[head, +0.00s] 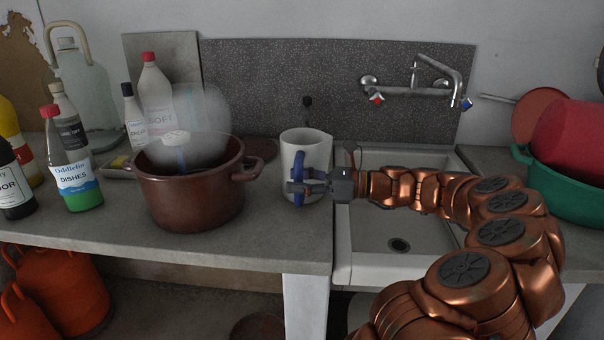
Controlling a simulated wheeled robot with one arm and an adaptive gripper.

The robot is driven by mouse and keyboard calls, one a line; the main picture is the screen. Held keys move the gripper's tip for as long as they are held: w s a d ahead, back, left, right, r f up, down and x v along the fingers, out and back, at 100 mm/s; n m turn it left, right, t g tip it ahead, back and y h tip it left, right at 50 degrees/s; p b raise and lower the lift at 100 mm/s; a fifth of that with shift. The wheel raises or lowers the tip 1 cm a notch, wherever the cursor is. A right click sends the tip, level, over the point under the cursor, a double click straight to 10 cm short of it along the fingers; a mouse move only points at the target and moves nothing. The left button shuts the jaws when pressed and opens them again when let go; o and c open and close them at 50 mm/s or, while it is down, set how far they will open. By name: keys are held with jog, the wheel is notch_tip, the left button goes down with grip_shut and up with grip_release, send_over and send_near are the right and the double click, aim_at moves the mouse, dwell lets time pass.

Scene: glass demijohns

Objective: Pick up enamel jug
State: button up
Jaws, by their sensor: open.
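The enamel jug (306,140) is a white, upright, open-topped vessel on the grey counter, close to the left edge of the sink. My gripper (304,180) comes in from the right, low in front of the jug, and covers part of its lower right side. Its jaws are open. A blue curved part shows at the jaws, in front of the white wall. I cannot tell whether the jaws touch the jug, and the jug's far side is hidden.
A brown pot (190,195) stands just left of the jug, with a pale translucent vessel (205,120) in it. Several bottles and a glass demijohn (82,95) crowd the left. The sink (370,225) and tap (420,92) are right. A green basin (570,185) stands far right.

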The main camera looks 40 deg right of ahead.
jog(key=shift+w, duration=0.1)
jog(key=shift+c, duration=0.3)
grip_shut()
dwell(0.4)
